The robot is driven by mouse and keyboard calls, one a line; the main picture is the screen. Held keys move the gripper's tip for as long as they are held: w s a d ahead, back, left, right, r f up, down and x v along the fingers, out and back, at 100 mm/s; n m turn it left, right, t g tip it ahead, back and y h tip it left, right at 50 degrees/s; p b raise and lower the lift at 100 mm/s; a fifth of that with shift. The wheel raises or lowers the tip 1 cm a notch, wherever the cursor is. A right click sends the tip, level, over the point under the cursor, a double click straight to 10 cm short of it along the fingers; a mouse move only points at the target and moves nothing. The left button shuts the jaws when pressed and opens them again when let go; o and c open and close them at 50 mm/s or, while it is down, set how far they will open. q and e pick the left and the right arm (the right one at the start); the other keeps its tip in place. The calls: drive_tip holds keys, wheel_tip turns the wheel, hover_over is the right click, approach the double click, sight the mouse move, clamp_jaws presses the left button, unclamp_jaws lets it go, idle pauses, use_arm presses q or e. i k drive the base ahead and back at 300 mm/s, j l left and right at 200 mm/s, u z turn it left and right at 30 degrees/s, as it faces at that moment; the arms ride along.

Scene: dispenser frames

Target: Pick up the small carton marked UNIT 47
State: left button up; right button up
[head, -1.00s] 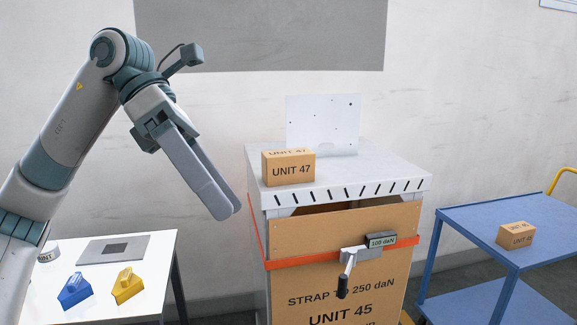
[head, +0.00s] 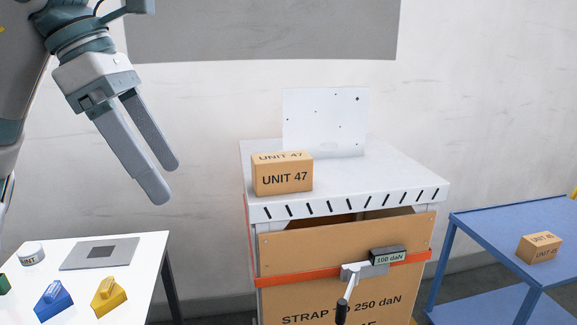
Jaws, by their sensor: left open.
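The small carton marked UNIT 47 (head: 283,176) is a brown box. It sits upright near the front left corner of the white slotted top (head: 345,207) of a cabinet-like stand. My left gripper (head: 167,186) hangs in the air up and to the left of the carton, apart from it. Its two long grey fingers point down and to the right, spread, with nothing between them. My right gripper is not in view.
A white upright panel (head: 325,120) stands behind the carton. Below is a large carton (head: 340,239) with an orange strap and a 100 daN tensioner (head: 385,257). A blue cart (head: 495,237) at right bears another small carton (head: 540,247). A white table (head: 150,257) at left holds blue and yellow pieces.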

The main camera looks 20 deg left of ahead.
sight(286, 172)
drive_tip(key=i, duration=1.05)
